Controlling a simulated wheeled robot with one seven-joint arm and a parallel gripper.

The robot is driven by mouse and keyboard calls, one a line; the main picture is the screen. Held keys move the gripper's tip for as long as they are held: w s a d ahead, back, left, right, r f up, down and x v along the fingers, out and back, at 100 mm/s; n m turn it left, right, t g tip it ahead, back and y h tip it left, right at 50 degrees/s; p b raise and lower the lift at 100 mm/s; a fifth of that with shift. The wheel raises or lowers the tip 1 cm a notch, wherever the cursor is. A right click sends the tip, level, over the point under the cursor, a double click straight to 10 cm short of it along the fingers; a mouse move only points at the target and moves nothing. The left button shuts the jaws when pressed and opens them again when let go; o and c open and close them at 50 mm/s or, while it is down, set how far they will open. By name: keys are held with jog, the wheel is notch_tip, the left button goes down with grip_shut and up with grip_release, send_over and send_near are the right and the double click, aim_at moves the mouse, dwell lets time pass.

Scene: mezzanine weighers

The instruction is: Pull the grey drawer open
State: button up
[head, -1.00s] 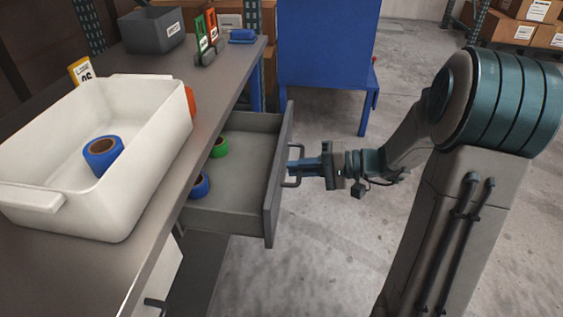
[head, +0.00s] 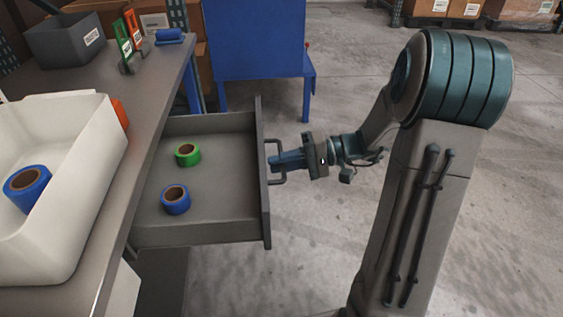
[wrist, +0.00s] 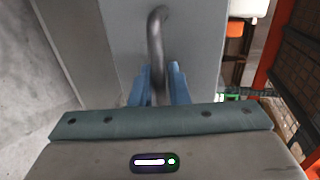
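The grey drawer (head: 222,214) stands far out from under the workbench in the head view. A green tape roll (head: 187,155) and a blue tape roll (head: 175,200) lie inside it. Its bar handle (head: 283,177) is on the front panel (head: 263,215), facing my arm. My gripper (head: 277,161) is at the handle from the right. In the wrist view the handle (wrist: 157,35) runs down between the two blue fingers (wrist: 160,88), which are closed around it.
A blue stand (head: 255,45) is behind the drawer. Concrete floor is clear around my arm.

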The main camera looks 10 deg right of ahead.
jog(key=shift+o, duration=0.4)
jog(key=shift+d, duration=0.1)
jog(key=p+v, duration=0.3)
jog(key=v, duration=1)
jog(key=shift+d+p, duration=0.3)
jog(key=shift+r, duration=0.1)
jog(key=s+a+r+h+p, duration=0.3)
jog(key=s+r+h+p, duration=0.1)
jog(key=r+p, duration=0.5)
jog(key=s+a+r+h+p, duration=0.3)
jog(key=s+r+h+p, duration=0.2)
jog(key=r+p, duration=0.5)
jog(key=s+a+r+n+t+h+p, duration=0.1)
jog(key=s+a+r+h+p, duration=0.3)
jog(key=r+p, duration=0.6)
jog(key=s+r+h, duration=0.1)
jog(key=h, duration=0.1)
jog(key=shift+r+h, duration=0.3)
jog(key=shift+r, duration=0.05)
